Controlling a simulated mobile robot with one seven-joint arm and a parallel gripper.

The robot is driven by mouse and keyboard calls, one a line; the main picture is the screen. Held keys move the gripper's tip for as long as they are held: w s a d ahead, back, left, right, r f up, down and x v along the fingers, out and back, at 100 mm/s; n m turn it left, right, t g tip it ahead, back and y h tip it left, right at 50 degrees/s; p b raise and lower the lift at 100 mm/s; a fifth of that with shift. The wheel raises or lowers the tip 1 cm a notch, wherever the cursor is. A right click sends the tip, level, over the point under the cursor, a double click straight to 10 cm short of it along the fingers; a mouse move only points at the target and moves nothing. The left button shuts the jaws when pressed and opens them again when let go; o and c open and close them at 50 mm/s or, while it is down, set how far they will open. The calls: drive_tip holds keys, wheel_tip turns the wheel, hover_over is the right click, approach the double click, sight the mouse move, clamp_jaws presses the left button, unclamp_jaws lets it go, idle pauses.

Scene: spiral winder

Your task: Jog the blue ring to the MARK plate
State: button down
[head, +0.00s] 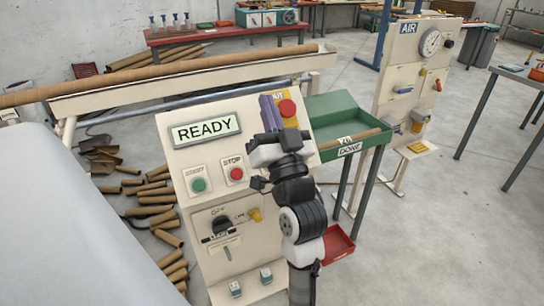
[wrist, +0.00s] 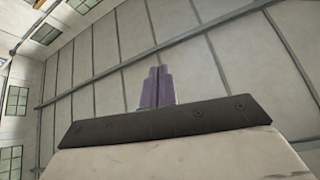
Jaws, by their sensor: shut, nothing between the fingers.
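My gripper (head: 267,100) is in front of the control panel (head: 176,133). Its purple fingers point up and are together, with nothing between them. In the wrist view my gripper (wrist: 159,72) also shows shut, against a wall of large pale panels. I cannot make out a blue ring or a MARK plate in either view. The panel has a lit READY display (head: 206,130), a green START button (head: 198,185), a red STOP button (head: 236,174) and a black rotary switch (head: 222,225). My arm hides part of the panel's right side.
A red button on a yellow plate (head: 287,108) sits at the panel's top right. A green DONE tray (head: 334,107) stands right of it. A long brown tube (head: 165,72) lies behind. Loose tubes (head: 157,200) litter the floor at left. An AIR board (head: 411,75) stands at right.

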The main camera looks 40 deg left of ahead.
drive_tip(key=w+d+f+m+g+h+p, duration=0.1)
drive_tip(key=w+f+g+h, duration=0.1)
drive_tip(key=f, duration=0.5)
drive_tip(key=w+d+f+m+g+h+p, duration=0.1)
drive_tip(key=w+f+m+g+h, duration=0.1)
drive_tip(key=f, duration=0.6)
drive_tip(key=shift+w+f+g, duration=0.25)
drive_tip(key=shift+w+g, duration=0.55)
drive_tip(key=shift+g, duration=0.1)
drive_tip(key=w+a+f+b, duration=0.2)
drive_tip(key=a+f+b, duration=0.1)
drive_tip(key=a+f, duration=0.2)
drive_tip(key=shift+w+a+f+b, duration=0.3)
drive_tip(key=shift+a+b, duration=0.1)
drive_tip(key=shift+a, duration=0.25)
drive_tip(key=shift+w+a+f+b, duration=0.1)
drive_tip(key=shift+a+f+b, duration=0.15)
drive_tip(key=shift+a+b, duration=0.05)
